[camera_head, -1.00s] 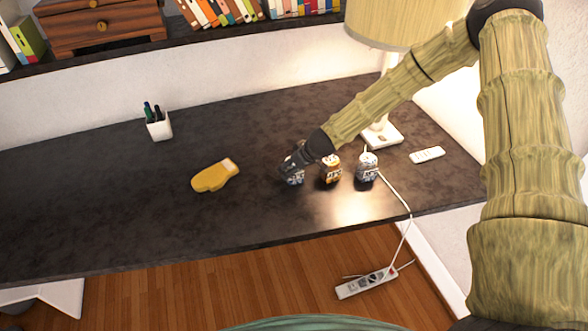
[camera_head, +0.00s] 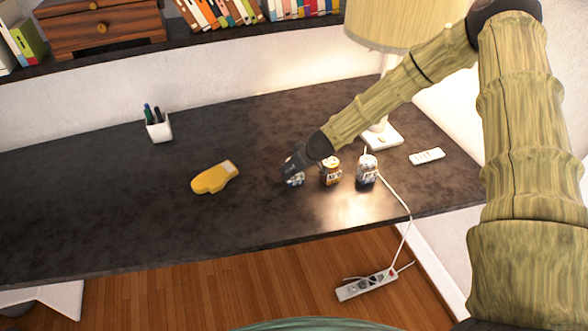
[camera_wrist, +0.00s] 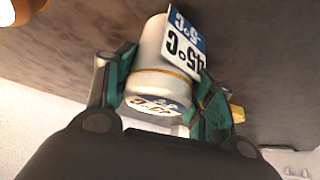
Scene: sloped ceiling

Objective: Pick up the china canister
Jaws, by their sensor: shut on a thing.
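The china canister (camera_wrist: 165,45) is a pale, rounded container with a thin gold band and white-and-blue price labels. In the wrist view it lies between the two green-padded fingers of my gripper (camera_wrist: 165,88), which is shut on it. In the head view my gripper (camera_head: 289,172) reaches down to the desk from the upper right. The canister (camera_head: 296,180) shows only in part below the fingers, at or very near the desk top; I cannot tell if it touches it.
An orange-brown jar (camera_head: 331,171) stands close to the right of my gripper, with a white-and-dark container (camera_head: 367,169) beyond it. A lamp (camera_head: 382,137), a remote (camera_head: 427,156), a yellow mitt-shaped thing (camera_head: 214,178) and a pen cup (camera_head: 159,128) are on the dark desk (camera_head: 90,200). Its left is clear.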

